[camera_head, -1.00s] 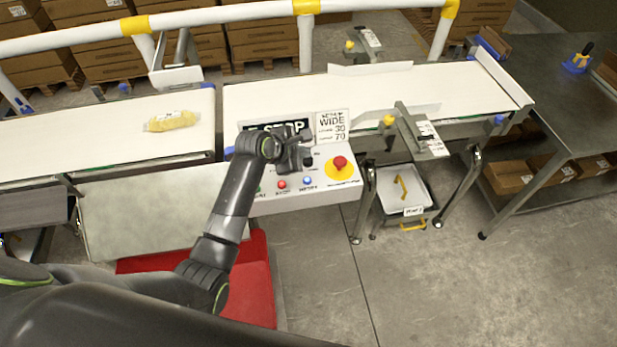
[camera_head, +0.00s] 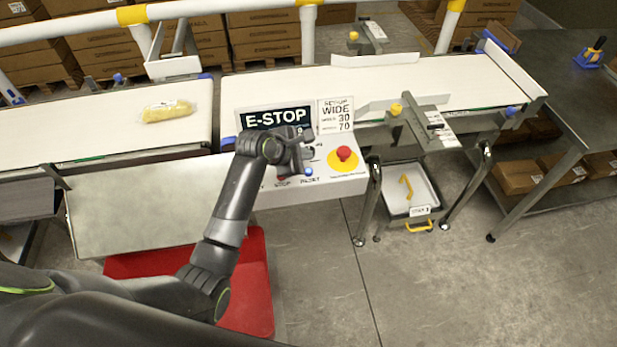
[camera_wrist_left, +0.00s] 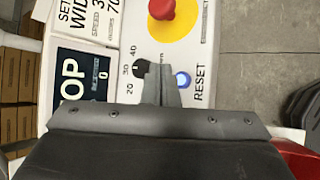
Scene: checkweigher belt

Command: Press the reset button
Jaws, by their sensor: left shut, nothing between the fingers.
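My left gripper (camera_head: 306,150) hangs over the white control panel (camera_head: 340,185) in the head view, with its fingers shut and empty. In the left wrist view, the shut fingertips (camera_wrist_left: 159,72) lie between a black dial (camera_wrist_left: 141,69) and the blue reset button (camera_wrist_left: 183,80). The button shows lit beside the fingers, next to the word RESET. I cannot tell whether the fingers touch the panel. In the head view the gripper covers most of the button area, and the RESET label shows below it. My right gripper is not in view.
A red emergency stop (camera_head: 344,153) on a yellow disc sits right of the gripper. An E-STOP display (camera_head: 275,117) and a set-up card (camera_head: 336,115) stand behind the panel. A yellow bag (camera_head: 167,111) lies on the left belt (camera_head: 100,130).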

